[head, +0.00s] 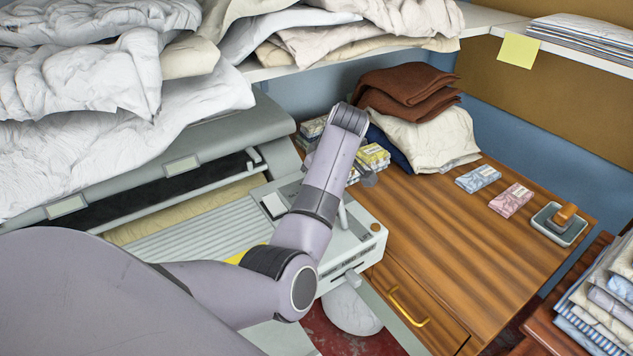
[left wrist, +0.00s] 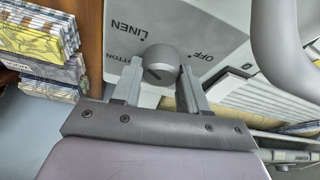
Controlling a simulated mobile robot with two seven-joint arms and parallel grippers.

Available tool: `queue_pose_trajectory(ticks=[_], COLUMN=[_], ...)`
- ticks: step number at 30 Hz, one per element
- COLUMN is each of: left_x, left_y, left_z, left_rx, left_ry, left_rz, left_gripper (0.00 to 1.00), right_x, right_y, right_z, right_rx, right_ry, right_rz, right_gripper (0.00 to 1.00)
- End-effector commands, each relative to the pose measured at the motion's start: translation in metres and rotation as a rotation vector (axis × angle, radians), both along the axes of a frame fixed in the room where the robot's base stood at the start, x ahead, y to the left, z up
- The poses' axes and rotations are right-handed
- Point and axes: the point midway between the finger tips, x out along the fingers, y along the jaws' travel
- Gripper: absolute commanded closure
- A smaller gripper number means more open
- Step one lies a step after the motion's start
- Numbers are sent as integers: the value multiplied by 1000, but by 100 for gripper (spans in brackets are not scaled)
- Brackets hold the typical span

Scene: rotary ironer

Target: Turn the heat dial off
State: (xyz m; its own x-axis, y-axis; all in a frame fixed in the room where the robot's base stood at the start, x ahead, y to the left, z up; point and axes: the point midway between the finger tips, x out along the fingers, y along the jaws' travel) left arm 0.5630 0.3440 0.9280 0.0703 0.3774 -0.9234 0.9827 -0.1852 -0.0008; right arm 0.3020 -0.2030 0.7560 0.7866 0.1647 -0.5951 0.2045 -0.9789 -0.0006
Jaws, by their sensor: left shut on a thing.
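The heat dial (left wrist: 162,62) is a round grey knob on the ironer's light control panel (left wrist: 122,28). My left gripper (left wrist: 160,72) is shut on the knob, one finger on each side. In the head view my left arm reaches over the ironer (head: 352,245) and hides the dial. My right gripper is out of view.
A wooden table (head: 430,235) with a yellow-handled drawer (head: 408,308) stands right of the ironer. Small patterned packets (left wrist: 45,45) are stacked close beside the panel. Brown cloths (head: 408,84) lie behind. White linen (head: 120,90) piles above the ironer at left.

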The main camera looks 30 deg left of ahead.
Motion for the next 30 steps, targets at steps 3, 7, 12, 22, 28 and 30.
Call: queue_pose_trajectory(ticks=[3,7,12,22,28,30], left_x=[1,2,2,4,4,4], left_y=[-1,-1,-1,0,0,1], left_z=[0,0,-1,-3,-4,-3], left_rx=[-3,-4,-3,-2,-4,-4], left_ry=[3,2,2,1,1,2], left_rz=[111,234,395,706,872,923], left_gripper=[87,87,87,87,87,87], right_x=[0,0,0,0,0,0], right_y=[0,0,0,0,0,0], right_z=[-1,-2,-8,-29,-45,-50], right_rx=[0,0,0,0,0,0], right_ry=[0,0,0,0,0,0], right_rz=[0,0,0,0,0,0], right_gripper=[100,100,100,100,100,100])
